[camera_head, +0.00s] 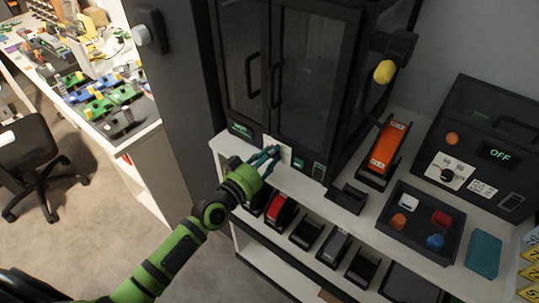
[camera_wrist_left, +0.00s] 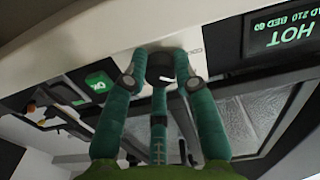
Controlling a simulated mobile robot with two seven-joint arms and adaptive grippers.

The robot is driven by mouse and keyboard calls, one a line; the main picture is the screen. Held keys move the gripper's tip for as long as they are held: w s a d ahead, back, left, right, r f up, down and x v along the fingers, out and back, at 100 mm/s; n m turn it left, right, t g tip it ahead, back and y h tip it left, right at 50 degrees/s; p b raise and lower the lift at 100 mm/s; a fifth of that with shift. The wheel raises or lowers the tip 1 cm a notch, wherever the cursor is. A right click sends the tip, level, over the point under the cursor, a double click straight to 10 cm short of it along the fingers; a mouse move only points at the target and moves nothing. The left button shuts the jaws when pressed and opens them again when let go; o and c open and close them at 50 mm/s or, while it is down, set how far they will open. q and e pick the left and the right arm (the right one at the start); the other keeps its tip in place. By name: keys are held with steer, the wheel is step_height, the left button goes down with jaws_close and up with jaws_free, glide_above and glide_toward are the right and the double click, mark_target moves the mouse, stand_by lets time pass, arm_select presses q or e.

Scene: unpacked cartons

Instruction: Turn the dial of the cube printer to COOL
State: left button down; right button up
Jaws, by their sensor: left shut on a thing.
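The cube printer (camera_head: 312,75) is the tall dark cabinet with two glass doors at the top middle of the head view. My left gripper (camera_head: 270,154) reaches its lower front, at the white dial panel (camera_head: 286,152). In the left wrist view, the green fingers (camera_wrist_left: 160,64) are shut around the dark round dial (camera_wrist_left: 160,70). The fingers hide much of the dial, so its pointer and most of its marks cannot be read. The printer's display (camera_wrist_left: 292,30), upside down in that view, reads HOT with 210 and BED 60. My right gripper is not in view.
Right of the printer stand an orange device (camera_head: 388,147), a tray (camera_head: 408,252) of small coloured parts and a dark box (camera_head: 490,140) showing OFF, with its own dial. Several dark bins (camera_head: 306,233) sit on the shelf below. A chair (camera_head: 30,150) stands at left; the floor nearby is clear.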

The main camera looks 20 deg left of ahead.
arm_select(q)
steer(key=n, duration=0.4)
steer(key=shift+r, duration=0.15)
steer(key=shift+a+n, duration=0.1)
steer(key=shift+n, duration=1.5)
steer(key=shift+r, duration=0.1)
steer(key=c, duration=1)
jaws_free()
steer(key=shift+f, duration=0.2)
